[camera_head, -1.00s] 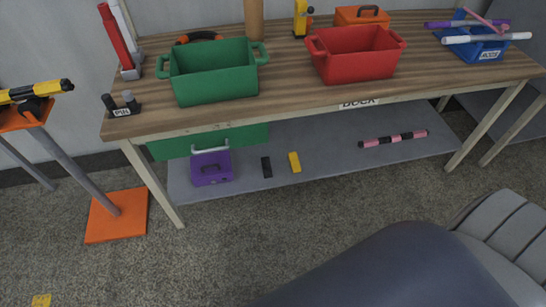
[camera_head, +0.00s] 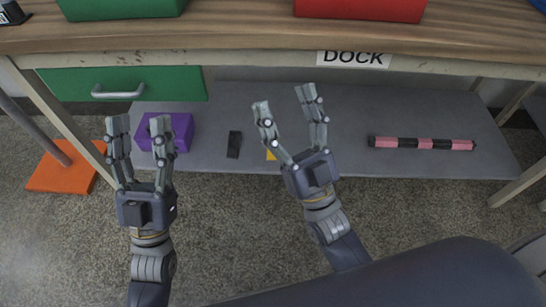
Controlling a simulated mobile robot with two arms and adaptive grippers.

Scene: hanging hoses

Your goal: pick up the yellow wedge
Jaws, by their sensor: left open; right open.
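The yellow wedge (camera_head: 271,155) lies on the grey lower shelf of the workbench. Only a small part of it shows, because my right gripper covers most of it in the picture. My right gripper (camera_head: 284,98) is open with empty fingers pointing toward the shelf. Its left finger passes in front of the wedge; I cannot tell how far apart they are. My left gripper (camera_head: 141,124) is open and empty, in front of the purple box at the shelf's left end.
The purple box (camera_head: 179,134) and a black block (camera_head: 234,144) lie on the lower shelf (camera_head: 340,150), left of the wedge. A pink and black striped bar (camera_head: 422,143) lies to the right. Above are a green drawer (camera_head: 120,84), the tabletop edge and a DOCK label (camera_head: 353,58).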

